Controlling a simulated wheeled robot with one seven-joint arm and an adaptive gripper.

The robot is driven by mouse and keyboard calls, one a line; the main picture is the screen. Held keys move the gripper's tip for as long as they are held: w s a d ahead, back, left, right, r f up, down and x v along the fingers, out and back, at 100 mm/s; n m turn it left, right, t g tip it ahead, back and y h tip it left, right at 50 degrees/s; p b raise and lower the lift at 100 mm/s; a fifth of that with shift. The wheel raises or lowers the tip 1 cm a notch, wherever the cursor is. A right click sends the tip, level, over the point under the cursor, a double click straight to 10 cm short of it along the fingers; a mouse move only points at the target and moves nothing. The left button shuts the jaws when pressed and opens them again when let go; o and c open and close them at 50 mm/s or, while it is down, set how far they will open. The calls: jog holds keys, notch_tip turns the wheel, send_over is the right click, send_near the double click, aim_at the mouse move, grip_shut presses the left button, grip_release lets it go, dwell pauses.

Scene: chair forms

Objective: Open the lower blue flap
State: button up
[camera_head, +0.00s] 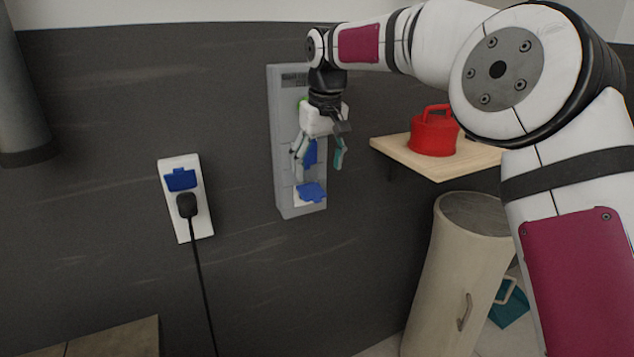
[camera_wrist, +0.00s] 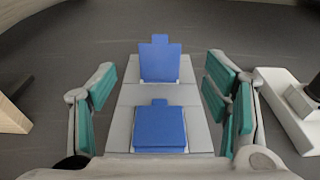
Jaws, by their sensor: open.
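A tall grey panel (camera_head: 285,135) is on the dark wall, and it also shows in the wrist view (camera_wrist: 203,135). The lower blue flap (camera_head: 311,192) is near its bottom end, with a white patch showing beneath it. It appears tilted out from the panel; how far is unclear. In the wrist view, which looks turned over, it seems to be the far blue flap (camera_wrist: 160,62) with a tab. Another blue flap (camera_head: 310,152) is above it, partly hidden by my gripper. My gripper (camera_head: 320,152) is open and empty in front of the panel, above the lower flap. Its teal-padded fingers (camera_wrist: 162,85) are spread on either side.
Left of the panel is a white socket plate (camera_head: 203,222) with a blue flap (camera_head: 180,180) and a black plug (camera_head: 187,204) with a hanging cord. To the right, a wooden shelf (camera_head: 395,150) holds a red canister (camera_head: 433,135). A beige cylinder (camera_head: 445,275) stands below.

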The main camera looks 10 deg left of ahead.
jog(key=shift+s+d+r, duration=0.15)
jog(key=shift+s+r, duration=0.05)
jog(key=shift+r, duration=0.95)
jog(key=shift+s+d+r, duration=0.1)
jog(key=shift+s+r, duration=0.05)
jog(key=shift+r, duration=0.95)
jog(key=shift+c, duration=0.6)
